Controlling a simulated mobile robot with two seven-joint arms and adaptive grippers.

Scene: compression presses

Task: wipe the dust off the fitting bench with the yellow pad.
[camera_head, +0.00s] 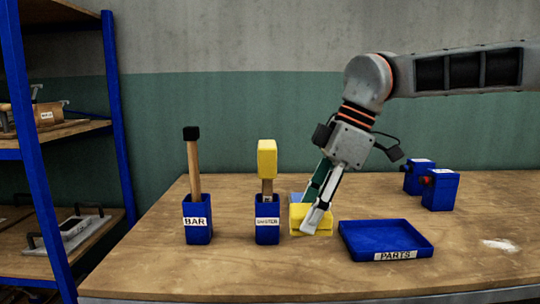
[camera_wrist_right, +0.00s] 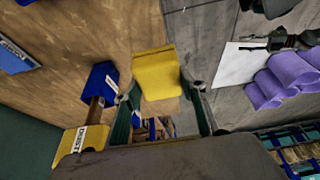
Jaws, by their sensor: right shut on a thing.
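The yellow pad (camera_head: 297,222) is between the fingers of my right gripper (camera_head: 314,214), which is shut on it. The pad is at or just above the bench top; I cannot tell whether it touches. The right wrist view also shows the pad (camera_wrist_right: 157,72) between the two fingertips. The fitting bench (camera_head: 290,277) has a brown wooden top. A pale dust patch (camera_head: 500,245) lies on it at the right, well away from the pad. My left gripper is not in view.
Left of the pad stand a blue duster holder (camera_head: 267,232) with a yellow-headed tool and a blue BAR holder (camera_head: 197,232). A blue PARTS tray (camera_head: 384,225) lies between pad and dust. Blue boxes (camera_head: 440,190) stand behind. Shelving (camera_head: 40,155) is at the left.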

